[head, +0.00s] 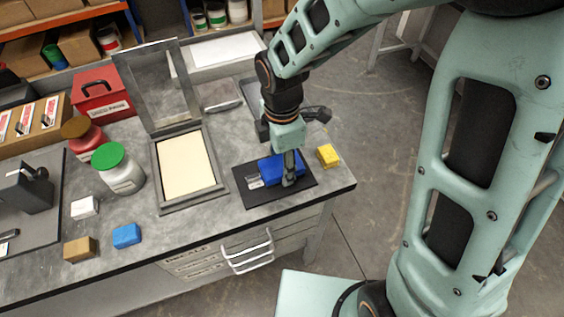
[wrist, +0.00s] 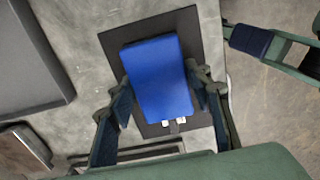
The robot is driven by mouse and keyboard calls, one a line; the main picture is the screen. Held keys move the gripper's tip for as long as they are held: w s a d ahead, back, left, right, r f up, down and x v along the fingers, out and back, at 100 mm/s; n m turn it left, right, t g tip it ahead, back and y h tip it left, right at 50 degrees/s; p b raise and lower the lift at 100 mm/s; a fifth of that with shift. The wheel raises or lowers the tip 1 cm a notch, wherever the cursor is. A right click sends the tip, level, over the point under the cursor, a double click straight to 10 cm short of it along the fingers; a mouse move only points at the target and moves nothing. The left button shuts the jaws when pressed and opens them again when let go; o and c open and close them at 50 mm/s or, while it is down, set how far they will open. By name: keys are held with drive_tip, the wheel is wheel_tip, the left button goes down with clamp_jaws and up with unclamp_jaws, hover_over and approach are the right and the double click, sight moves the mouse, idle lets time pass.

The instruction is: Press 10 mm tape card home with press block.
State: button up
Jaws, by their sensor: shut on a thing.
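A blue block (head: 268,171), which looks like the press block, is between the fingers of my gripper (head: 289,170). In the wrist view my gripper (wrist: 163,88) is shut on the sides of the blue block (wrist: 160,75). The block is over a black mat (head: 300,192) at the right end of the bench; I cannot tell whether it touches the mat. A small pale-marked piece (head: 254,182) shows at the block's left edge, and white marks show past its end in the wrist view. I cannot tell which piece is the 10 mm tape card.
A yellow block (head: 327,155) stands right of the mat, near the bench edge. A framed screen with a cream panel (head: 185,165) lies left of it. Green-lidded (head: 120,172) and red (head: 85,136) jars, a red box (head: 102,95) and small blocks stand farther left.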

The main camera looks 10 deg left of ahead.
drive_tip(key=shift+r+p, duration=3.2)
drive_tip(key=shift+r, duration=0.35)
drive_tip(key=shift+f, duration=0.1)
